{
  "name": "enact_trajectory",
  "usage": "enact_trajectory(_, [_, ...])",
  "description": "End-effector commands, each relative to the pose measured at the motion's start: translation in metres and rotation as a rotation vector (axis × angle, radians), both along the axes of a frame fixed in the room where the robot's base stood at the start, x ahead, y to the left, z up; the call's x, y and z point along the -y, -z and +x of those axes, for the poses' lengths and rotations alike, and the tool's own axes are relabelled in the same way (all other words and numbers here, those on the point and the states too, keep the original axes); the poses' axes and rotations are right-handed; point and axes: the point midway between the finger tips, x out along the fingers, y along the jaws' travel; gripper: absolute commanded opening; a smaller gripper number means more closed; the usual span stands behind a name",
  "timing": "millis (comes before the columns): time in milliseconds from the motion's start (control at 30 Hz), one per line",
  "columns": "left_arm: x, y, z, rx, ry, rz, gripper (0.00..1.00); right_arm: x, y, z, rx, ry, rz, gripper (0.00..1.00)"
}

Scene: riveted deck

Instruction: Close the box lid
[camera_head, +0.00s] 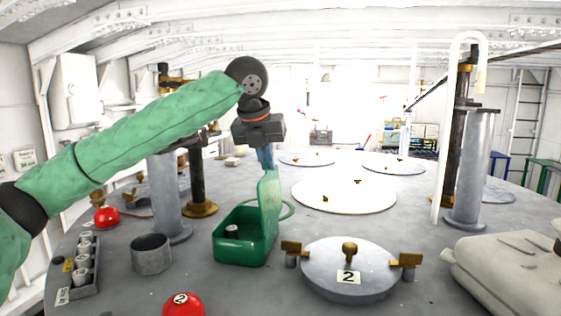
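A green box (239,252) stands on the grey deck in the middle, with its lid (269,213) raised nearly upright on its right side. A small dark cylindrical thing (231,231) shows inside the box. My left gripper (266,166) points down just above the top edge of the lid. Its blue fingers overlap in this view, so I cannot tell the gap between them or whether they touch the lid. My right gripper is not in view.
A round hatch (341,282) marked 2 with brass clamps lies right of the box. A grey open cylinder (151,255) and a thick post (168,200) stand to its left. A pale canister (510,270) lies at right.

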Motion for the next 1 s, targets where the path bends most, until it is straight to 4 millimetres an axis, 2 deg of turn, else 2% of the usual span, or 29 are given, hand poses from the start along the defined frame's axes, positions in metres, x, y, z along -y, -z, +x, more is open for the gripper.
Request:
enact_trajectory(200, [-0.019,0.004,0.003,-0.020,-0.001,-0.113,0.00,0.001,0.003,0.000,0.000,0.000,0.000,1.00])
enact_trajectory(400, [-0.028,0.006,0.005,-0.029,0.000,-0.173,0.00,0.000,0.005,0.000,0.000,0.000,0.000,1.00])
enact_trajectory(933, [-0.031,0.006,0.005,-0.031,0.000,-0.193,0.00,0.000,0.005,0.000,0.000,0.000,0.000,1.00])
enact_trajectory(1000, [-0.031,0.005,0.005,-0.031,0.001,-0.193,0.00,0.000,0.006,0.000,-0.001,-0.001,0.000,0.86])
